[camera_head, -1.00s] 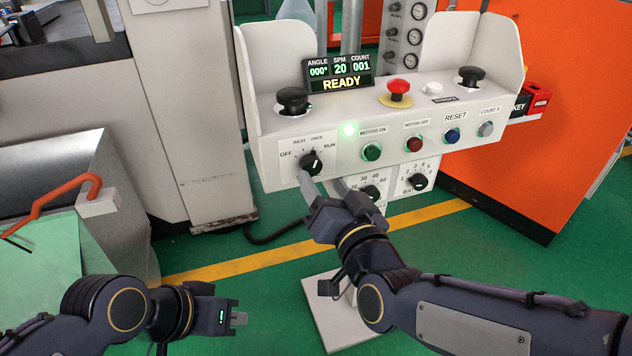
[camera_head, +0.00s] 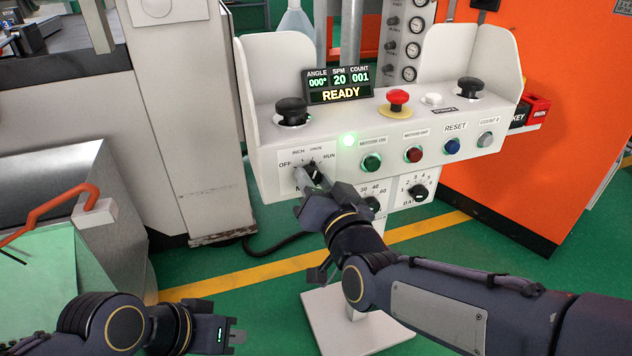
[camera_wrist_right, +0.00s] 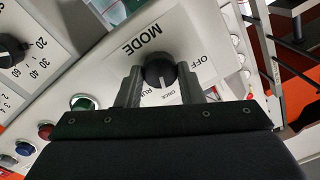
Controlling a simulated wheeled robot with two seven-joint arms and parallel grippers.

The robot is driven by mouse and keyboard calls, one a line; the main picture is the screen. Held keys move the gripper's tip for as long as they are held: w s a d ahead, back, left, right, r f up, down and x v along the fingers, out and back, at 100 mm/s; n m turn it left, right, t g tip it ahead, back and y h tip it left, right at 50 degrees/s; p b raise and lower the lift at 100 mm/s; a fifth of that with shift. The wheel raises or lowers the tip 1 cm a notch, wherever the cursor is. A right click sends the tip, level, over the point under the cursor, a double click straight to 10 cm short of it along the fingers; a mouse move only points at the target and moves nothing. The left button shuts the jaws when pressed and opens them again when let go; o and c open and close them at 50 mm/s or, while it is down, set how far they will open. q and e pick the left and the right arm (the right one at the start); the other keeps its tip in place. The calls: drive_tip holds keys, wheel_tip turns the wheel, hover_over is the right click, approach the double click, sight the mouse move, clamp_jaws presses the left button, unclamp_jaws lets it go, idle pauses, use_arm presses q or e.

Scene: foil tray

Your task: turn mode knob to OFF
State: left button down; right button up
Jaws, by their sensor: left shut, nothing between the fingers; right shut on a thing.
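The mode knob (camera_head: 312,171) is a black knob with a white mark on the left of the white control panel's (camera_head: 270,165) front face, ringed by OFF, INCH, ONCE and RUN labels. My right gripper (camera_head: 314,181) is shut on it. In the right wrist view the knob (camera_wrist_right: 158,68) sits between the two fingers of my right gripper (camera_wrist_right: 160,84). Its white mark there points down toward the small labels beside RUN, away from OFF; the exact setting is hard to read. My left gripper (camera_head: 238,337) is shut and empty at the lower left, away from the panel.
A green motor-on button (camera_head: 371,163) and a red motor-off button (camera_head: 414,155) lie right of the knob. A black palm button (camera_head: 292,110) and a red emergency stop (camera_head: 397,97) stand on top. Another dial (camera_head: 373,203) sits just below, close to my right gripper.

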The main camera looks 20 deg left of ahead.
drive_tip(key=shift+n, duration=0.4)
drive_tip(key=n+p, duration=0.2)
drive_tip(key=shift+r+n, duration=0.1)
drive_tip(key=shift+n, duration=0.2)
drive_tip(key=n+p, duration=0.2)
drive_tip(key=n, duration=0.2)
drive_tip(key=shift+n, duration=0.3)
drive_tip(key=n+p, duration=0.2)
drive_tip(key=n, duration=0.2)
drive_tip(key=shift+h, duration=0.3)
drive_tip(key=shift+a+n+p, duration=0.1)
drive_tip(key=shift+n+p, duration=0.6)
drive_tip(key=shift+n, duration=1)
drive_tip(key=o, duration=1)
drive_tip(key=shift+s, duration=0.1)
